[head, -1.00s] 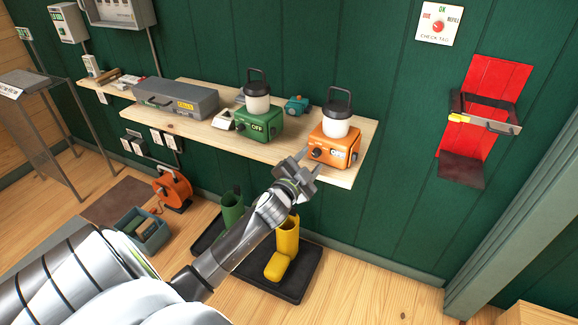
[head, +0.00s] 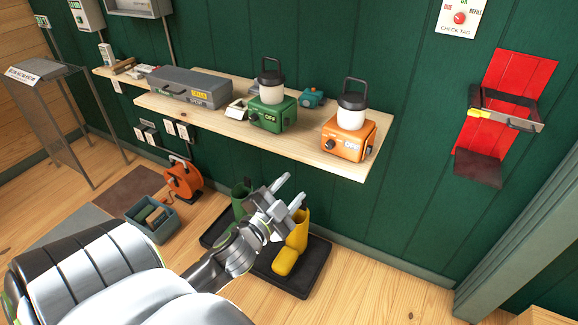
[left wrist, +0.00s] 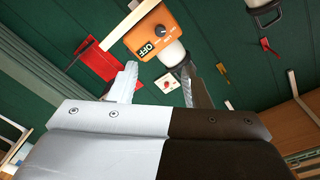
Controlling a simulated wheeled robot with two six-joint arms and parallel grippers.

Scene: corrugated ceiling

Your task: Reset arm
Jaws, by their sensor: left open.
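My left gripper (head: 288,193) is open and empty in the head view. It is below the front edge of the wooden shelf (head: 215,128), in front of the yellow boot (head: 299,232), and apart from the shelf. In the left wrist view, its two fingers (left wrist: 158,85) stand apart with nothing between them. Beyond them shows the orange box (left wrist: 155,37), marked OFF, with a knob. In the head view the orange box (head: 345,140) sits at the shelf's right end with a dark-topped lantern (head: 352,100) on it. My right gripper is in neither view.
A green box (head: 268,116) with a lantern and a grey case (head: 185,88) stand on the shelf. Below are a black boot tray (head: 297,285), a green boot (head: 240,196), an orange reel (head: 182,180) and a blue-grey crate (head: 152,222). A red wall panel (head: 520,80) is at right.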

